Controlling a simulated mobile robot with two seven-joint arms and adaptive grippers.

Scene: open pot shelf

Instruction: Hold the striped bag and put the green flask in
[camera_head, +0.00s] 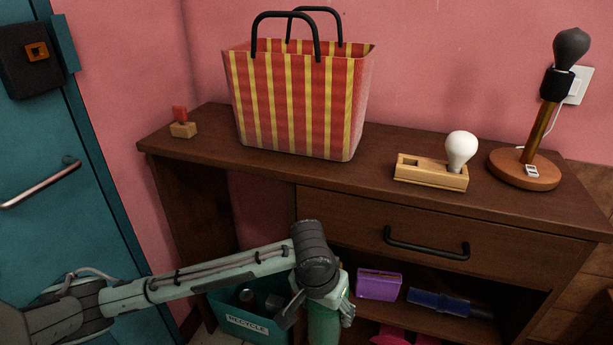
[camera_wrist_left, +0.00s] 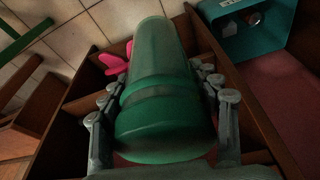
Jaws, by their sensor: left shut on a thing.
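The striped bag (camera_head: 300,105), red and yellow with two black handles, stands upright on the dark wooden desk top. Its top is open; its inside is mostly hidden. My left gripper (camera_head: 335,295) is below and in front of the desk top, beside the open lower shelf. It is shut on the green flask (camera_head: 323,325), whose lower part is cut off by the picture's bottom edge. In the left wrist view, the flask (camera_wrist_left: 158,85) lies between the fingers of my left gripper (camera_wrist_left: 160,100), with fingers on both sides. My right gripper is not in view.
The desk top (camera_head: 375,165) also holds a small red-topped block (camera_head: 183,128), a bulb (camera_head: 461,150) in a wooden holder, and a lamp (camera_head: 525,168). A purple box (camera_head: 379,284) sits on the lower shelf. A teal recycle bin (camera_head: 250,322) stands behind my arm.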

